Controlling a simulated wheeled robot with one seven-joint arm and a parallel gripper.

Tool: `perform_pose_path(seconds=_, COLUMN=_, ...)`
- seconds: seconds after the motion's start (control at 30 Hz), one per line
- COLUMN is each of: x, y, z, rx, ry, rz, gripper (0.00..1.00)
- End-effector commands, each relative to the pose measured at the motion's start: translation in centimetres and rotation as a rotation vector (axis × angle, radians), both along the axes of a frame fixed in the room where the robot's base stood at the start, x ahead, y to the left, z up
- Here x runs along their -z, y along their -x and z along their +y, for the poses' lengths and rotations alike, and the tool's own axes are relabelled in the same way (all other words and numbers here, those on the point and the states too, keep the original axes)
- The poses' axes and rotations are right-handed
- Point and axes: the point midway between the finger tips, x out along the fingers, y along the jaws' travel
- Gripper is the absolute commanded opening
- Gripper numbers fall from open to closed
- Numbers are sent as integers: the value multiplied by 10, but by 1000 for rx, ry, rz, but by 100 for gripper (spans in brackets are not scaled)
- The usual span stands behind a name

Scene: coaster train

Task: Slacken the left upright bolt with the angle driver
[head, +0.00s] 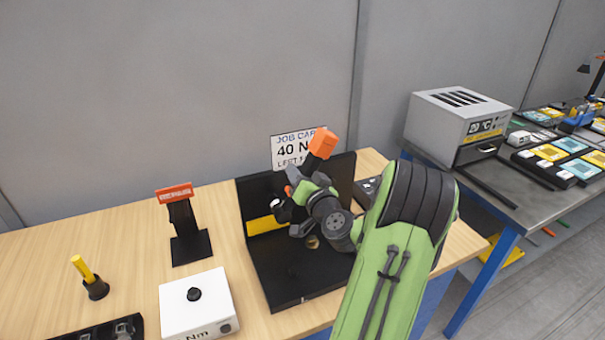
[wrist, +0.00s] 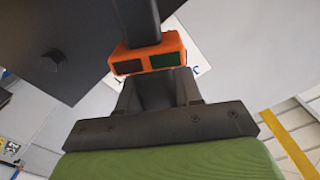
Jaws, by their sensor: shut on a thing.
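The angle driver shows in the head view as an orange end (head: 322,143) sticking up above my arm. In the wrist view its orange collar (wrist: 148,52) has one dark red and one dark green window, with a dark shaft beyond. My gripper (wrist: 160,90) is shut on the driver; in the head view my arm hides much of the grip. The black fixture (head: 275,275) has a base and an upright back panel. A dark bolt head (wrist: 52,62) stands on a dark panel in the wrist view, apart from the driver's visible part. I cannot tell which bolt it is.
A job card (head: 297,147) reading "40 N", partly hidden, stands behind the fixture. A white box (head: 200,305) marked Nm, a black stand with a red label (head: 175,192) and a yellow-handled tool (head: 85,270) are to the left. A grey oven-like box (head: 460,115) is at right.

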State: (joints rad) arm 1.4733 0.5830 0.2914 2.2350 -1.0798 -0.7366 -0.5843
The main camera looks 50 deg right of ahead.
Motion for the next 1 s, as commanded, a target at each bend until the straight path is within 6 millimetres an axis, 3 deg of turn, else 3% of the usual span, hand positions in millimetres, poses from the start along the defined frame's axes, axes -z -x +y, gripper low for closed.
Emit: perform_pose_path(seconds=1.0, x=-3, y=-14, z=-7, rx=-2, ry=2, rz=-6, gripper=0)
